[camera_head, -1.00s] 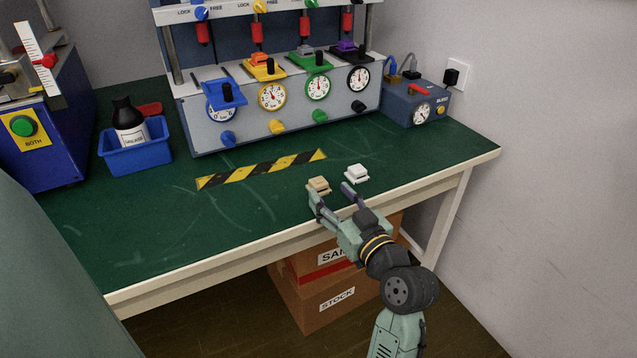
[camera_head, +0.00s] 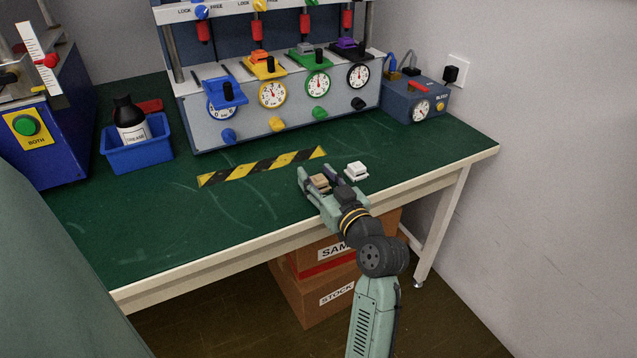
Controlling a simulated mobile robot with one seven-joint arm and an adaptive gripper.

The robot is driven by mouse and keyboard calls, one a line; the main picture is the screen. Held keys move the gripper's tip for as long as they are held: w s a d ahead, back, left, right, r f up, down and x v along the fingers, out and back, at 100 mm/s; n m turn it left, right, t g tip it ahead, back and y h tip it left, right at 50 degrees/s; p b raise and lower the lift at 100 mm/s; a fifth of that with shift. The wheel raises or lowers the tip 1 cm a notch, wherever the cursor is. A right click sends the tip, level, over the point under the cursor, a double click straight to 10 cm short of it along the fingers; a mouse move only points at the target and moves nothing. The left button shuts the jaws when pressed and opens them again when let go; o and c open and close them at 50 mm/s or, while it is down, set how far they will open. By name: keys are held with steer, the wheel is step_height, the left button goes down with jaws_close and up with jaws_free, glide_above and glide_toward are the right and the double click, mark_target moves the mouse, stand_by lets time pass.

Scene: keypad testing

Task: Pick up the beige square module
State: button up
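The beige square module (camera_head: 319,183) lies on the green bench top near its front edge. My gripper (camera_head: 318,177) is low over the bench with its two fingers on either side of the module. The fingers are apart, and I cannot tell whether either touches the module. Part of the module is hidden by the gripper.
A white square module (camera_head: 357,171) sits just right of my gripper. A yellow and black striped strip (camera_head: 262,166) lies behind on the green bench (camera_head: 150,225). The test machine (camera_head: 285,105) stands at the back, and a blue bin (camera_head: 137,152) is at left.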

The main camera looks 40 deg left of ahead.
steer(key=c, duration=0.8)
steer(key=shift+r, duration=0.15)
